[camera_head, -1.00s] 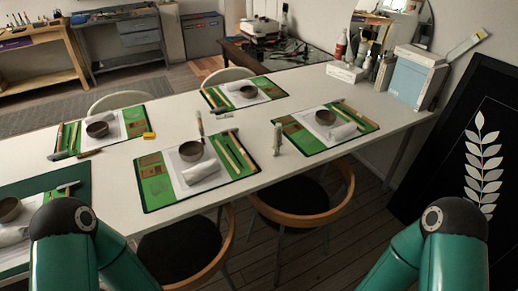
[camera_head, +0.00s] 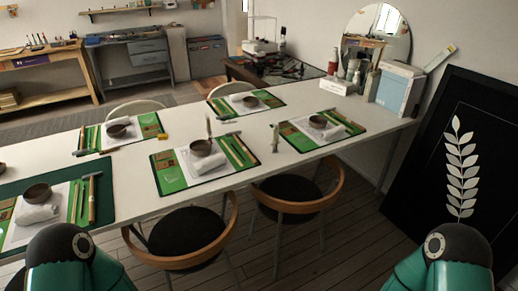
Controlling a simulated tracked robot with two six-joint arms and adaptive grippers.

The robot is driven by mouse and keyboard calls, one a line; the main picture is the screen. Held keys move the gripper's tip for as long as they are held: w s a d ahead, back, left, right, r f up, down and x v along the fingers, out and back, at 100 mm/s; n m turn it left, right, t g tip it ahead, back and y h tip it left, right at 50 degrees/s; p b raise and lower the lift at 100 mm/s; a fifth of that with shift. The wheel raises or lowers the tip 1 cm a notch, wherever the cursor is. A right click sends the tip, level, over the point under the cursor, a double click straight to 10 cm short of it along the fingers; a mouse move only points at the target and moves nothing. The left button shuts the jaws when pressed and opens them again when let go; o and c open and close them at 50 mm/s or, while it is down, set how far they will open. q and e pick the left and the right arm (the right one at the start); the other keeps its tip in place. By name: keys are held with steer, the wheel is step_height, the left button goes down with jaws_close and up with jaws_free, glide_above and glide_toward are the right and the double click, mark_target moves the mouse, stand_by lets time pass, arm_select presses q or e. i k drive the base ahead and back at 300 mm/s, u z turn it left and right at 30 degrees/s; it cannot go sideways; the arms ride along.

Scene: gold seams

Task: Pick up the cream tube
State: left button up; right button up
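Two small upright tubes stand on the white table (camera_head: 135,190). One pale tube (camera_head: 275,134) stands near the front edge, between two green place mats. Another slim tan tube (camera_head: 209,126) stands farther back, behind the middle mat. Both are small in the picture, and I cannot tell for certain which is the cream tube. My two green arms show only as rounded links at the bottom left and bottom right corners. Neither gripper is in view, and both arms are well apart from the tubes.
Green mats (camera_head: 176,182) carry bowls (camera_head: 201,148), rolled cloths and tools. Two chairs (camera_head: 185,235) (camera_head: 300,195) stand at the table's front side. Bottles, boxes (camera_head: 400,88) and a round mirror stand at the far right end. A black leaf panel (camera_head: 430,150) leans at right.

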mark_target(276, 132)
steer(key=z, duration=0.2)
steer(key=i, duration=0.8)
steer(key=u, duration=0.2)
steer(key=k, duration=0.5)
steer(key=u, duration=0.3)
steer(key=i, duration=0.95)
steer(key=z, duration=0.05)
